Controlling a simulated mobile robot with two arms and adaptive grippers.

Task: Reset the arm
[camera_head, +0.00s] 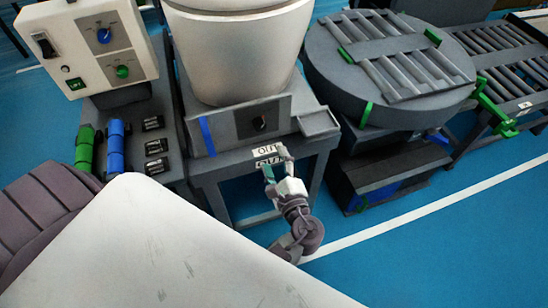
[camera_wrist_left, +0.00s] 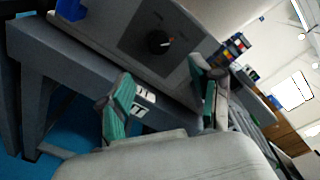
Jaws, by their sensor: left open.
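My left gripper (camera_head: 275,163) is in front of the grey test stand (camera_head: 215,172), near its front edge and below the white toilet body (camera_head: 238,55). Its fingers are apart with nothing between them. In the left wrist view my left gripper (camera_wrist_left: 160,88) shows two green-padded fingers spread wide. The stand's dark knob (camera_wrist_left: 158,42) and a white label (camera_wrist_left: 145,97) lie beyond the fingers. I cannot tell whether a fingertip touches the stand. My right gripper is not in view.
A round turntable with rollers (camera_head: 392,62) stands right of the stand, and a roller conveyor (camera_head: 510,75) is beyond it. A control box with knobs (camera_head: 95,45) is at upper left. Blue floor (camera_head: 430,245) is open at lower right.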

